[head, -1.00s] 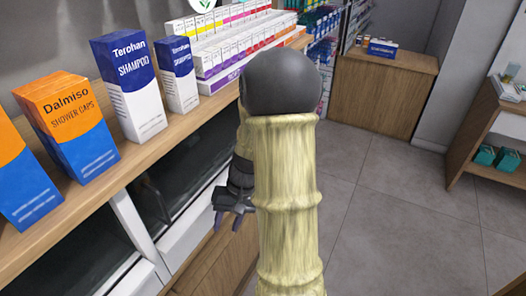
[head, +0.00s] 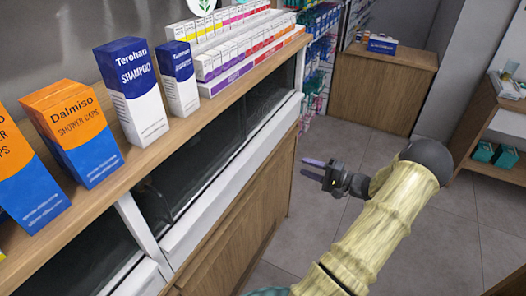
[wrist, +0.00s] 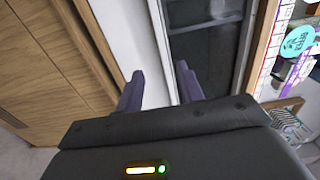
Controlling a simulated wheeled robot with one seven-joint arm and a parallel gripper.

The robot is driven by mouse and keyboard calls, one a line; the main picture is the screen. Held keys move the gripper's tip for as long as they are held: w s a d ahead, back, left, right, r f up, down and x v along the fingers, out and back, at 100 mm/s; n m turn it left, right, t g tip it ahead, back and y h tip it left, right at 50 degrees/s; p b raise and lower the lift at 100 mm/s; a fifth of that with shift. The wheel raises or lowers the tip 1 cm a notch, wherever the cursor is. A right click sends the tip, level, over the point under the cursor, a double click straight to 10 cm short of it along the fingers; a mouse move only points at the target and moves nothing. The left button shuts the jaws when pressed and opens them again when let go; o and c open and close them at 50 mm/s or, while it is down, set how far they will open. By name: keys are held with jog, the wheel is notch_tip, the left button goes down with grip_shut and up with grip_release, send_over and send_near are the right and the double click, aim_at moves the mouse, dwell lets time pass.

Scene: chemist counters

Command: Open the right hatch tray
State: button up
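The right hatch tray (head: 215,150) is a dark glass-like panel with a white lower strip, under the wooden counter in the head view. Its white edge and dark pane also show in the wrist view (wrist: 205,55), turned sideways; it looks closed. My gripper (head: 312,169) is held out in the aisle to the right of the counter front, apart from it, with its fingers towards the counter. In the wrist view my gripper (wrist: 160,84) is open with nothing between its two dark fingers, which point at the white strip and pane.
A second hatch tray (head: 80,255) lies to the left past a white divider. Shampoo boxes (head: 132,90) and shower caps boxes (head: 72,135) stand on the counter (head: 160,150). A wooden cabinet front (head: 240,230) is below. The grey floor (head: 330,235) to the right is clear.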

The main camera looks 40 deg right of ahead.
aim_at(258, 150)
jog(key=shift+w, duration=0.1)
jog(key=p+x, duration=0.5)
jog(key=x, duration=1.1)
jog(key=shift+w+a+r+p, duration=0.1)
jog(key=shift+w+a+p, duration=0.1)
jog(key=shift+p, duration=0.1)
jog(key=shift+w+a, duration=0.15)
jog(key=shift+w, duration=0.25)
jog(key=shift+c, duration=0.5)
grip_shut()
